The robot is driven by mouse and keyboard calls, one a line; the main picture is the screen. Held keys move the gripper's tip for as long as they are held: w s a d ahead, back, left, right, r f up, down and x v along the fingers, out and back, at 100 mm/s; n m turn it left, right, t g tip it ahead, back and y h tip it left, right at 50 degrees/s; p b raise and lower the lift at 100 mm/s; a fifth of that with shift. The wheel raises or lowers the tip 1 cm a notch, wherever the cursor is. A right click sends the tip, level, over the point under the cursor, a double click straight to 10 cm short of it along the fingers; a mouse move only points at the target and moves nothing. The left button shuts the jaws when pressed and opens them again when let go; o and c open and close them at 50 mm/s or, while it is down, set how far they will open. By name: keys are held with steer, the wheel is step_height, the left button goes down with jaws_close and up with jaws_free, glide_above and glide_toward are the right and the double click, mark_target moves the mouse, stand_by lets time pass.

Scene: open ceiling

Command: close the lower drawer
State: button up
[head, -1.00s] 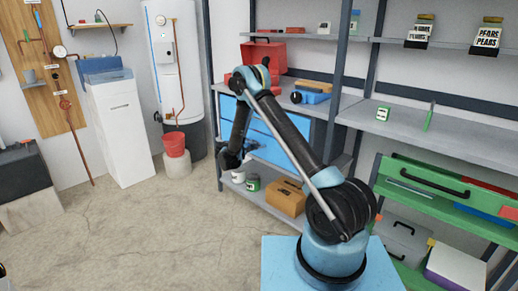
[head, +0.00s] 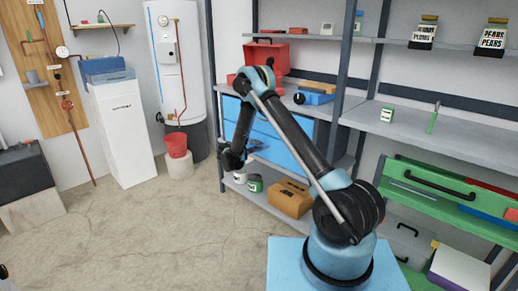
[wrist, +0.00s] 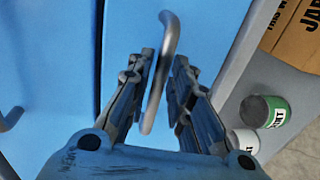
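The blue drawer cabinet (head: 285,139) stands on the shelf rack, with its drawers stacked one above the other. In the wrist view the lower drawer's blue front (wrist: 212,32) lies right of a dark seam, with a curved grey bar handle (wrist: 164,48). My gripper (wrist: 165,68) has its two fingers apart, one on each side of this handle. I cannot tell whether either finger touches it. Another handle (wrist: 10,118) shows on the blue front to the left. In the head view my gripper (head: 232,160) is at the cabinet's front, and my arm hides much of the drawers.
Below the cabinet, a brown cardboard box (head: 290,199) and cans (head: 255,184) stand on the bottom shelf. A green drawer unit (head: 440,185) is at the right. A red bucket (head: 176,146) stands at the left. The concrete floor (head: 150,230) in front is clear.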

steer(key=v, duration=1)
steer(key=shift+s+a, duration=0.2)
steer(key=s+d+r+m+g+y, duration=0.1)
steer(key=s+d+r+m+g, duration=0.15)
steer(key=d+r, duration=0.65)
steer(key=s+d+r+m+g+y, duration=0.1)
steer(key=s+d+r+g, duration=0.25)
steer(key=d+r, duration=0.65)
steer(key=s+d+r+g+y, duration=0.1)
steer(key=s+d+r, duration=0.1)
steer(key=s+d, duration=0.7)
steer(key=s+d+m+g+y, duration=0.15)
steer(key=s+d, duration=0.25)
steer(key=s, duration=0.5)
steer(key=s+d+m+g+y, duration=0.15)
steer(key=s+d, duration=0.25)
steer(key=s, duration=0.5)
steer(key=s+f+m+y, duration=0.1)
steer(key=s+f+y, duration=0.1)
steer(key=s, duration=0.7)
steer(key=s+a+f+m+y, duration=0.1)
steer(key=s+f+m+y, duration=0.1)
steer(key=s+f, duration=0.3)
steer(key=s, duration=0.4)
steer(key=shift+s+f, duration=0.2)
steer(key=shift+s, duration=0.1)
steer(key=shift+a, duration=0.1)
